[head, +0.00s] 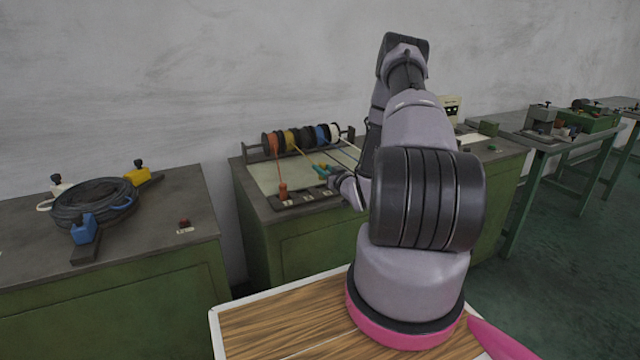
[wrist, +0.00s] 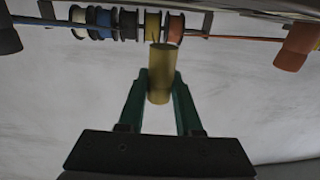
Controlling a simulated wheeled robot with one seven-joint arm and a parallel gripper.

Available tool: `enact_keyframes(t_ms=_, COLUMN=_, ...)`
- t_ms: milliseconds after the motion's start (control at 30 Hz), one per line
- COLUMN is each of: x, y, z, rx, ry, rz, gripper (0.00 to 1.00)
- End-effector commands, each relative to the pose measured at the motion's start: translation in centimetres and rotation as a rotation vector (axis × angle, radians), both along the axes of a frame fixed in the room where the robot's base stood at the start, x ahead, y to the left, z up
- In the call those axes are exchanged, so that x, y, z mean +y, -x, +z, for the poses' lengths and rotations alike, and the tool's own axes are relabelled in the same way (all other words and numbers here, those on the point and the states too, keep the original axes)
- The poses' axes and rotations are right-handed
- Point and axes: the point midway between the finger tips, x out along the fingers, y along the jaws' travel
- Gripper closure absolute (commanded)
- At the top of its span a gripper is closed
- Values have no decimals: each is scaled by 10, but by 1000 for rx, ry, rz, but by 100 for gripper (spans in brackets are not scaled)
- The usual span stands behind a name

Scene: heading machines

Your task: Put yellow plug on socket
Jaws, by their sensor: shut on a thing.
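The yellow plug (wrist: 160,78) is a plain cylinder held between the two green fingers of my gripper (wrist: 160,92) in the wrist view. In the head view my gripper (head: 325,171) is small and partly hidden by my arm, above the middle bench. A yellow cord (head: 304,156) runs from the yellow spool (head: 291,140) toward it. A dark socket strip (head: 306,197) with pale labels lies at the bench's front edge. An orange plug (head: 283,193) stands upright at its left part. The strip's right part is hidden behind my arm.
A rack of coloured spools, including an orange spool (head: 270,144), stands behind a pale panel (head: 268,178). The left bench (head: 190,205) holds a black cable coil (head: 92,203) and blue and yellow clamps. Further benches stand at right. An orange piece (wrist: 298,48) shows in the wrist view.

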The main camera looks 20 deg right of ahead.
Motion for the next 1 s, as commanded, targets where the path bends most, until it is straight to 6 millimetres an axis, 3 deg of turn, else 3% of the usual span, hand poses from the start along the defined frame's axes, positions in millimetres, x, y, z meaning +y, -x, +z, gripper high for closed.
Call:
enact_keyframes(t_ms=400, x=0, y=-1, z=-47, rx=-1, ry=1, rz=0, gripper=100)
enact_keyframes(t_ms=767, x=0, y=0, z=-51, rx=-1, ry=-1, rz=-1, gripper=100)
enact_keyframes(t_ms=800, x=0, y=0, z=-50, rx=-1, ry=0, rz=0, gripper=55)
enact_keyframes(t_ms=833, x=0, y=0, z=-50, rx=-1, ry=0, rz=0, gripper=44)
enact_keyframes(t_ms=867, x=0, y=0, z=-50, rx=-1, ry=0, rz=0, gripper=37)
enact_keyframes(t_ms=1000, x=0, y=0, z=-50, rx=-1, ry=0, rz=0, gripper=37)
